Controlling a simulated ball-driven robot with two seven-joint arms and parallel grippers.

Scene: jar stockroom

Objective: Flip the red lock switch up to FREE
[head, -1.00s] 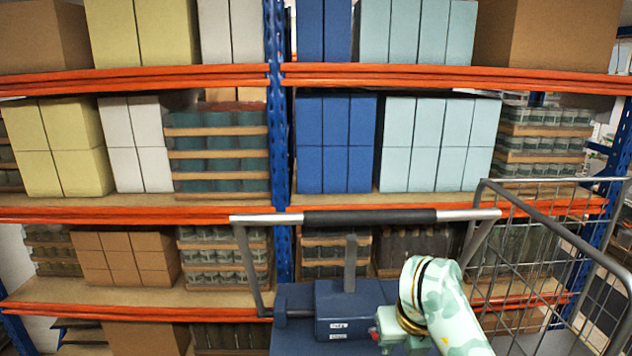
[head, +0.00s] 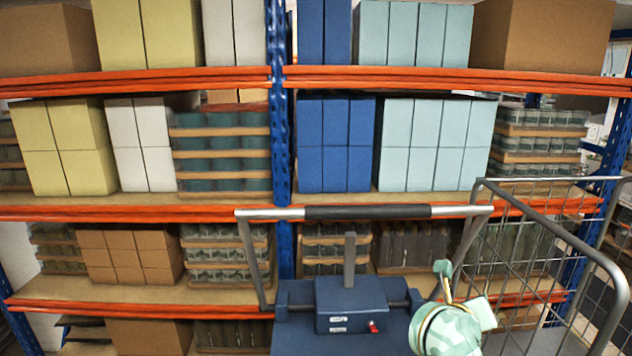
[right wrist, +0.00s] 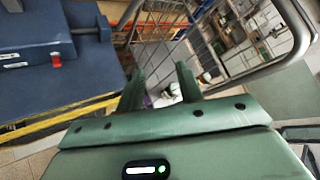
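The red lock switch (head: 373,326) is a small red piece at the lower right of the front of a dark blue housing (head: 350,296). It also shows in the right wrist view (right wrist: 56,60), at the left. Two small white labels sit left of it; their words are too small to read. I cannot tell for sure whether the switch is up or down. My right gripper (right wrist: 160,88) has its two fingers apart with nothing between them. It is to the right of the switch and not touching it. My left gripper is not in view.
A grey handlebar (head: 370,212) with a black grip rises around the housing, and a grey post (head: 350,262) stands on it. A wire cage cart (head: 530,215) is close on the right. Racks with orange beams (head: 150,213) hold boxes and jars behind.

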